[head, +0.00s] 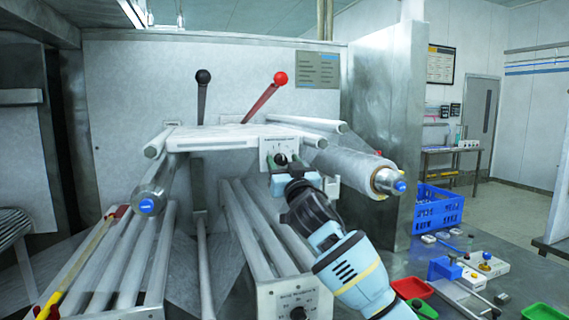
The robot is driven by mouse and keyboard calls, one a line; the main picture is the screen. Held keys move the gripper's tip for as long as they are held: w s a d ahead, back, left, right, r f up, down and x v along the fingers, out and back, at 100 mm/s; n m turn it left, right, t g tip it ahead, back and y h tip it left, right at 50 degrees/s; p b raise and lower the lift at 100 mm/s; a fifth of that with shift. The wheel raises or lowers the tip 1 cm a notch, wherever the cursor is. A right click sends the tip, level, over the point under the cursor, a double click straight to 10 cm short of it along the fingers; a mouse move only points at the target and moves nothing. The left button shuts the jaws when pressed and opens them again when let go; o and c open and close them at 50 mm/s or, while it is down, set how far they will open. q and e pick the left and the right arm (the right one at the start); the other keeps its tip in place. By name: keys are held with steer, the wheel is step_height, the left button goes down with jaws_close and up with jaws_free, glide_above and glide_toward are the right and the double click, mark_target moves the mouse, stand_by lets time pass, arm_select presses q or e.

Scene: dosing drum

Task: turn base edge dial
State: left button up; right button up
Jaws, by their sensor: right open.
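A small panel (266,149) with a black dial (280,158) is fixed to the front of the upper white frame. A second black dial (298,313) sits on the white end plate (278,297) of the lower rail block at the bottom edge of the picture, partly cut off. My right gripper (283,163) is open, with its fingers up at the upper dial, one on each side in the picture. Whether they touch that dial cannot be told. The lower dial is well below my right gripper and apart from it. My left gripper is not in view.
A black-knobbed lever (202,92) and a red-knobbed lever (268,95) stand behind the frame. A metal roller (355,168) juts out right of my gripper. A blue crate (437,208), red tray (412,287) and green tray (422,309) are at the right.

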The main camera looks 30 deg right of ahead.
steer(key=shift+w, duration=0.1)
steer(key=c, duration=1)
steer(key=shift+o, duration=0.2)
steer(key=shift+n+y, duration=0.4)
steer(key=shift+n, duration=0.1)
steer(key=shift+d+n+y, duration=0.1)
steer(key=shift+n+y, duration=0.85)
steer(key=shift+n, duration=0.95)
steer(key=shift+n+y, duration=0.95)
steer(key=shift+n, duration=0.95)
steer(key=o, duration=1)
steer(key=shift+c, duration=0.2)
